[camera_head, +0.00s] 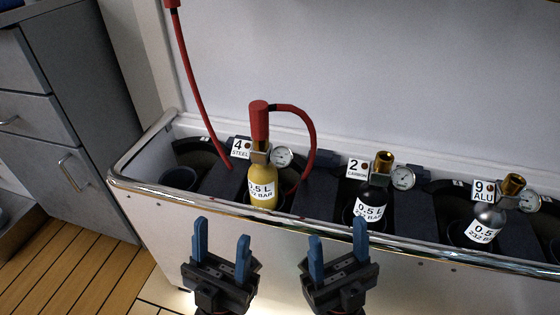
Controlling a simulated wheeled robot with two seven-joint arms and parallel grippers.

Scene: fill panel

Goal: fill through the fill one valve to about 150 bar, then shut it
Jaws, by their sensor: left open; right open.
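A yellow 0.5 L bottle (263,188) stands upright in the trough by the sign "4 STEEL" (240,148). A red connector (259,121) with a red hose sits on top of it, and a small round gauge (281,157) is at its neck. The gauge reading is too small to tell. No valve marked fill one shows in this view. My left gripper (222,243) is open and empty in front of the trough, below the yellow bottle. My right gripper (337,241) is open and empty, to its right, below the black bottle (371,199).
The black bottle stands by sign 2 (357,168), and a silver bottle (485,223) by sign 9 (484,191). A second red hose (202,95) hangs at the left. The trough's metal rim (146,188) runs between grippers and bottles. Grey drawers (38,120) stand left.

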